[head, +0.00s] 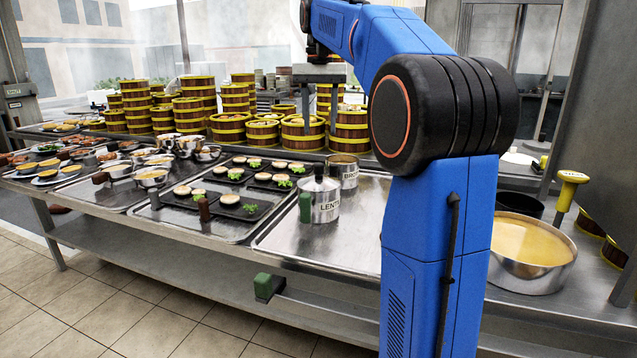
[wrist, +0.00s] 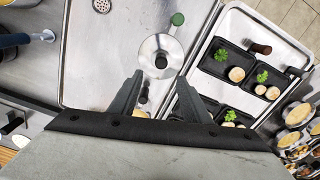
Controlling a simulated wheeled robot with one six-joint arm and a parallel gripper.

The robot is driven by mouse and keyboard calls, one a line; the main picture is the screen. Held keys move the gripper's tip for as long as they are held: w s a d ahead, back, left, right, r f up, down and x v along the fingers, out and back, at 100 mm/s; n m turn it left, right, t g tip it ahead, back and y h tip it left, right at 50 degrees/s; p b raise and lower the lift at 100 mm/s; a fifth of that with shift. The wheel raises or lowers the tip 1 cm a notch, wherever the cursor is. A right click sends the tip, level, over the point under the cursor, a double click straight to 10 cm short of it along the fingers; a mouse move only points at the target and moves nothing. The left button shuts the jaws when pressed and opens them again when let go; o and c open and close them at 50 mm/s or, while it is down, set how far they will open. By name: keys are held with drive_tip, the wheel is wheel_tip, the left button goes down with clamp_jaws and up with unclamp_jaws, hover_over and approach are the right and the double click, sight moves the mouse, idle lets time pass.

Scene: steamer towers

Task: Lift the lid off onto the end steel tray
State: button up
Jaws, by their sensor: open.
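A steel pot (head: 326,208) with "LENTIL" lettering, partly cut off, and a green handle stands upright on the end steel tray (head: 285,240). Its lid (head: 318,184) with a dark knob sits on top. In the wrist view the round lid (wrist: 160,50) and its knob (wrist: 161,62) lie just beyond the fingertips, roughly centred between them. My gripper (wrist: 159,77) is open and empty, fingers apart. In the head view my gripper (head: 319,125) hangs above and behind the pot, pointing down. The tray's right part is hidden by my arm.
A second steel pot (head: 344,170) stands close behind the lidded one. The tray's front left is bare. A neighbouring tray (head: 180,222) holds black plates of food. Bamboo steamer towers (head: 192,115) stand behind. A large bowl of yellow liquid (head: 530,250) is at the right.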

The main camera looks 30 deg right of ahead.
sight(319, 164)
wheel_tip(319, 164, down, 7)
drive_tip(key=shift+r, duration=0.1)
drive_tip(key=shift+a+f, duration=0.2)
drive_tip(key=shift+f, duration=2.5)
clamp_jaws()
